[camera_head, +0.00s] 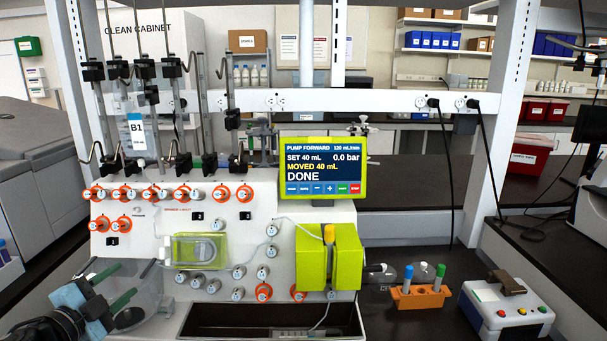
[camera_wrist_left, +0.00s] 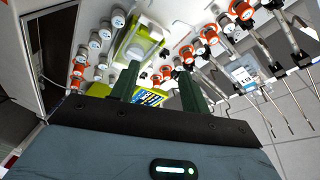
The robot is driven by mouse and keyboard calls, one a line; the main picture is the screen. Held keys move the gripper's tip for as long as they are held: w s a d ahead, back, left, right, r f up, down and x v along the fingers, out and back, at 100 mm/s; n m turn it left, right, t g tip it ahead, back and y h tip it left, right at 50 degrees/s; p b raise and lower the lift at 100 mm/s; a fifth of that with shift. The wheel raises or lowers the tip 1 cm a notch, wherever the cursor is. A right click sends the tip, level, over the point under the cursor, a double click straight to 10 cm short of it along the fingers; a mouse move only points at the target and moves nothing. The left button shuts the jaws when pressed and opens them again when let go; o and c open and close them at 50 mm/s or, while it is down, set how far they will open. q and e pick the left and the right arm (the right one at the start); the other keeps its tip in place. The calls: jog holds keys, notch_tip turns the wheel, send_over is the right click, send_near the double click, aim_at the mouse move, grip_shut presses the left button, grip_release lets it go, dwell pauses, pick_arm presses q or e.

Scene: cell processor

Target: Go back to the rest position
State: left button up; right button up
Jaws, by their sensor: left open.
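My left gripper (camera_head: 115,287) is at the lower left of the head view, in front of the cell processor's left side. Its two dark green fingers are apart with nothing between them, and a clear container shows behind them. In the left wrist view the open gripper (camera_wrist_left: 158,86) points at the front panel with its orange and white knobs. The white cell processor (camera_head: 150,252) fills the middle of the head view. Its screen (camera_head: 318,170) reads "PUMP FORWARD", "MOVED 40 mL" and "DONE". My right gripper is not in view.
The clear container (camera_head: 143,288) stands close to my left gripper. A yellow-green block (camera_head: 347,258) projects from the panel. An orange tube rack (camera_head: 420,298) and a white device with coloured buttons (camera_head: 493,303) stand on the dark bench at right. Shelf posts flank the processor.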

pick_arm(q)
jog(key=s+d+f+n+g+y, duration=0.2)
jog(key=s+d+f+n+g, duration=0.15)
jog(key=s+f, duration=0.5)
jog(key=s+d+f+n+g+y, duration=0.2)
jog(key=s+d+f+n+g, duration=0.25)
jog(key=f, duration=0.65)
jog(key=s+d+f+n+g+h, duration=0.1)
jog(key=s+d+f+g, duration=0.1)
jog(key=s+d, duration=0.35)
jog(key=s+d+f+n+g, duration=0.2)
jog(key=s, duration=0.6)
jog(key=s+d+f+n+g+h, duration=0.1)
jog(key=s+d+f+g, duration=0.15)
jog(key=s, duration=0.45)
jog(key=w+d+f+t+h+b, duration=0.2)
jog(key=f+t, duration=0.4)
jog(key=f, duration=0.6)
jog(key=shift+w+d+f, duration=0.2)
jog(key=shift+w+d, duration=0.5)
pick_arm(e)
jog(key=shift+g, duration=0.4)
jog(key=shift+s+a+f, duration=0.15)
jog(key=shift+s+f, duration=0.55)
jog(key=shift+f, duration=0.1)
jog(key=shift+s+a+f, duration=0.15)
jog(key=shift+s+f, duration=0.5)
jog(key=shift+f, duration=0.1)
pick_arm(q)
jog(key=shift+t, duration=0.25)
